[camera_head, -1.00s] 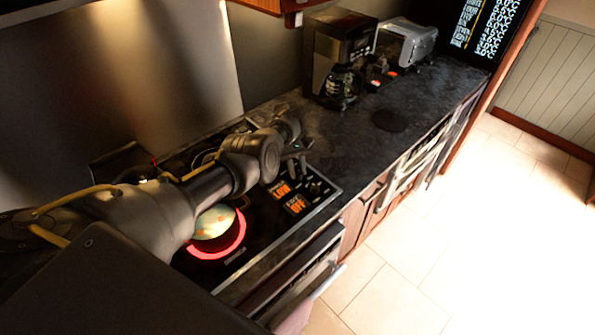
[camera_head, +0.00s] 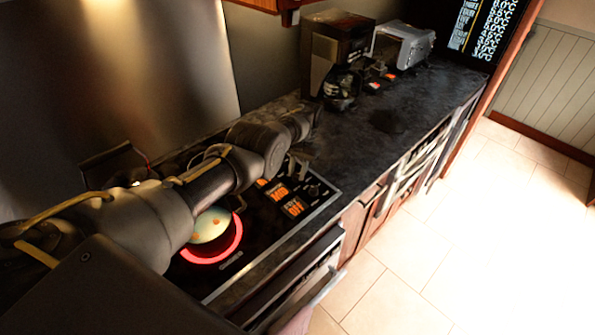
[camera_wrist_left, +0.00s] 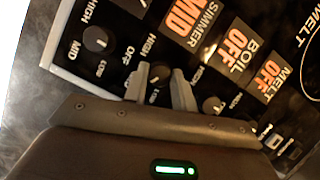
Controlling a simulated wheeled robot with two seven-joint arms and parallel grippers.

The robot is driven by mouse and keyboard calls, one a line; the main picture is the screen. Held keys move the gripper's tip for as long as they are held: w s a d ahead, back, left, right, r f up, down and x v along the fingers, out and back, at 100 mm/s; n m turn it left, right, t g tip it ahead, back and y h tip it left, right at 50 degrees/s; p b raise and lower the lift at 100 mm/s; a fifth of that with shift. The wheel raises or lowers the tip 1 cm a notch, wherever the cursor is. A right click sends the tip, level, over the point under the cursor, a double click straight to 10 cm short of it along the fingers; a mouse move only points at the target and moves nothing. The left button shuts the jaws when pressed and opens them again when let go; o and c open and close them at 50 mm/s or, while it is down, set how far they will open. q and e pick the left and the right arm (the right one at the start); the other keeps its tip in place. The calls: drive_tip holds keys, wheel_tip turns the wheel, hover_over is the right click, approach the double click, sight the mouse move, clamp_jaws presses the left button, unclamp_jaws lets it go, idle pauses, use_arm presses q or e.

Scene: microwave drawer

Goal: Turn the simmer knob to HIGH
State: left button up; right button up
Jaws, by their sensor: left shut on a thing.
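My left gripper (camera_head: 297,166) reaches over the stove's control panel at the right end of the cooktop. In the left wrist view its two fingers (camera_wrist_left: 162,78) are shut on the simmer knob (camera_wrist_left: 156,87), partly hidden between them. The simmer display (camera_wrist_left: 183,18) beside it reads MID in orange; it also shows in the head view (camera_head: 278,192). The boil display (camera_wrist_left: 237,44) and melt display (camera_wrist_left: 269,76) read OFF. My right gripper is not in view.
Another knob (camera_wrist_left: 95,39) sits left of my fingers and one more (camera_wrist_left: 212,104) to the right. A round pan or pot (camera_head: 209,226) stands on a glowing red burner under my left arm. A coffee maker (camera_head: 335,60) and toaster (camera_head: 403,44) stand farther along the dark counter (camera_head: 350,150).

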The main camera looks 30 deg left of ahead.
use_arm(q)
drive_tip(key=m, duration=0.2)
drive_tip(key=m+y+p, duration=0.1)
drive_tip(key=shift+r+m+y, duration=0.3)
drive_tip(key=shift+m, duration=0.1)
drive_tip(key=m+t+y+p, duration=0.1)
drive_tip(key=m+p, duration=0.1)
drive_tip(key=m, duration=0.1)
drive_tip(key=shift+d+m+p, duration=0.15)
drive_tip(key=shift+m+p, duration=0.15)
drive_tip(key=m+y+p, duration=0.1)
drive_tip(key=m, duration=0.1)
drive_tip(key=shift+f+m+t, duration=0.1)
drive_tip(key=shift+m+t, duration=0.2)
drive_tip(key=shift+t, duration=0.1)
drive_tip(key=m, duration=0.2)
drive_tip(key=m+t, duration=0.1)
drive_tip(key=m, duration=0.1)
drive_tip(key=shift+s+m+t+y, duration=0.15)
drive_tip(key=shift+m+t+y, duration=0.15)
drive_tip(key=shift+y, duration=0.1)
drive_tip(key=shift+s+d+m+t, duration=0.1)
drive_tip(key=shift+m+t, duration=0.7)
drive_tip(key=shift+m, duration=1.1)
drive_tip(key=o, duration=1)
drive_tip(key=shift+s+f, duration=0.1)
